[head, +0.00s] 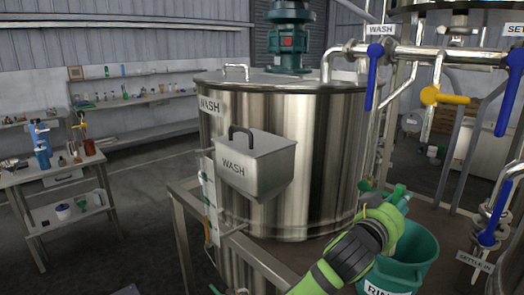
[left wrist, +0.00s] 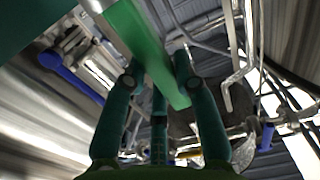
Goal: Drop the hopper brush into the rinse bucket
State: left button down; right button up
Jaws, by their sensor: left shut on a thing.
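The hopper brush shows in the left wrist view as a long green bar (left wrist: 148,50) running between the fingers. My left gripper (left wrist: 158,85) is shut on it. In the head view my left gripper (head: 383,198) is at the lower right, above the back left rim of the rinse bucket (head: 417,250). Only a small green part of the brush shows there, and its bristles cannot be made out. The rinse bucket is teal, open at the top and upright, with a partly cut-off label in front. My left arm hides its left side. My right gripper is not in view.
A large steel wash tank (head: 285,150) stands left of the bucket, with a grey hopper box (head: 255,165) on its front. Pipes with blue valve handles (head: 375,75) rise behind and to the right. A side table (head: 60,175) stands far left.

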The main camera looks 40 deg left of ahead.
pick_arm(q)
jog(key=shift+f, duration=0.25)
jog(key=shift+d+r, duration=0.1)
jog(key=c, duration=0.9)
grip_release()
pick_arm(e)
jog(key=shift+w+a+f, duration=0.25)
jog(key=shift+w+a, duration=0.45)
pick_arm(q)
jog(key=shift+s, duration=0.1)
jog(key=s, duration=1.2)
jog(key=shift+a, duration=0.3)
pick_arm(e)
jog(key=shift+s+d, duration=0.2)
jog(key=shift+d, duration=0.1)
